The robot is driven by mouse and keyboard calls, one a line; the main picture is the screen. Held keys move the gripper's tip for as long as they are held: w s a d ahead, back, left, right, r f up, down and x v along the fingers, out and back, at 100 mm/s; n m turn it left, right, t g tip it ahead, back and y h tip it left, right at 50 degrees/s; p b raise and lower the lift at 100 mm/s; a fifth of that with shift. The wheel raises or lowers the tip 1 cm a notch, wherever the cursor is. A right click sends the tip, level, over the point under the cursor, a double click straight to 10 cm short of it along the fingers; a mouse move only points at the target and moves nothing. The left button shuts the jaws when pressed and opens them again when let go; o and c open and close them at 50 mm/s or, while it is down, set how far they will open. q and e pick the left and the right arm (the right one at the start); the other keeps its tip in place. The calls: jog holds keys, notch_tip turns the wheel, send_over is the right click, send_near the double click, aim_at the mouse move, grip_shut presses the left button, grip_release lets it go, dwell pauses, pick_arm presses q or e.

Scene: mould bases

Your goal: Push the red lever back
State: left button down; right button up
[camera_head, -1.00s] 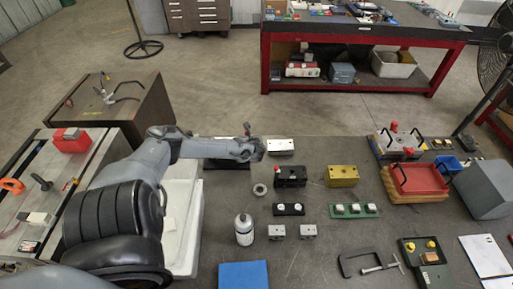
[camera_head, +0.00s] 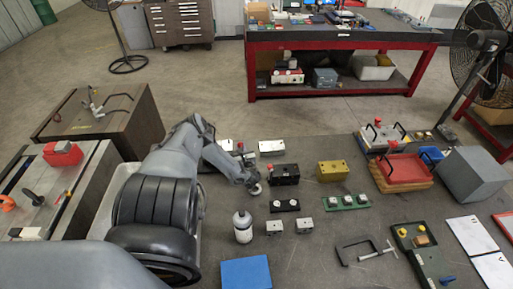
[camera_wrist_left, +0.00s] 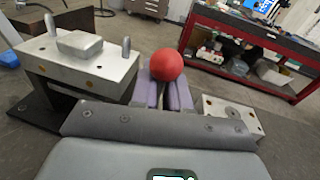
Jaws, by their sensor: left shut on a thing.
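A round red knob (camera_wrist_left: 167,65), which looks like the lever's end, sits between the purple fingertips of my left gripper (camera_wrist_left: 166,88) in the left wrist view. The gripper is shut on it. The lever's shaft is hidden by the fingers and the gripper body. In the head view my left gripper (camera_head: 252,180) hangs over the dark table, left of a black block (camera_head: 285,173). My right gripper is not in view.
In the left wrist view a pale metal block with posts (camera_wrist_left: 85,62) stands close left of the gripper. A drilled plate (camera_wrist_left: 235,112) lies close right. In the head view a white bottle (camera_head: 242,227), small blocks and a yellow block (camera_head: 332,174) stand nearby.

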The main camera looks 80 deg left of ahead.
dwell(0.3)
pick_arm(q)
jog(key=c, duration=1.2)
grip_release()
jog(key=shift+d, duration=0.1)
jog(key=w+d+b, duration=0.1)
jog(key=w+d, duration=0.1)
jog(key=d, duration=0.8)
jog(key=shift+d+r+b, duration=0.3)
jog(key=shift+r+b, duration=0.05)
